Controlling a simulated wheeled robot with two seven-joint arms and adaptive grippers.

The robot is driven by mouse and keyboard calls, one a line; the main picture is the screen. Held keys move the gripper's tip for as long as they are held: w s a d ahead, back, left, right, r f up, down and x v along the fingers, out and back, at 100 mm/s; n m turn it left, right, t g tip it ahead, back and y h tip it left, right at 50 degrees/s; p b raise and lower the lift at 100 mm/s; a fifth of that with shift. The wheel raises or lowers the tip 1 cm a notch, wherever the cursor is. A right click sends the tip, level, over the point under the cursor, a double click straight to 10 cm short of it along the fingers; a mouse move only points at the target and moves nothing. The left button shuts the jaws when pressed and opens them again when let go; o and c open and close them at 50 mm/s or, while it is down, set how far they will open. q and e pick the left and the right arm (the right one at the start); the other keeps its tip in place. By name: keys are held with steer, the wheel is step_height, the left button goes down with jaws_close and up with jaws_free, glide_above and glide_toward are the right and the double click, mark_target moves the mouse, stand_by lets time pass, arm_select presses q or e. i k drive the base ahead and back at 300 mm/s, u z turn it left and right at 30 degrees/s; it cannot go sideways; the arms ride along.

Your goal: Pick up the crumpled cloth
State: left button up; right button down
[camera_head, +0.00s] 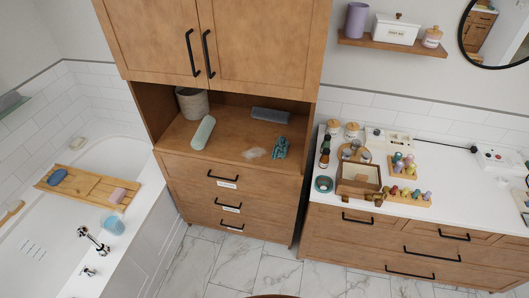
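A small teal crumpled bundle (280,148), which looks like the crumpled cloth, lies on the open shelf of the wooden cabinet (232,134), near its front right edge. A pale, flat, clear-looking item (254,153) lies just left of it; I cannot tell what it is. Neither of my grippers is in view.
On the same shelf are a pale green roll (203,132), a woven basket (192,103) and a grey box (270,115). Cabinet doors (218,40) hang above. A cluttered white counter (450,190) stands right, a bathtub (60,240) left. Tiled floor (265,262) in front is clear.

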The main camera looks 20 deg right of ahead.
mark_target(280, 150)
steer(key=u, duration=0.05)
steer(key=k, duration=0.55)
steer(key=z, duration=0.95)
steer(key=i, duration=0.65)
steer(key=z, duration=0.6)
steer(key=i, duration=1)
steer(key=u, duration=0.3)
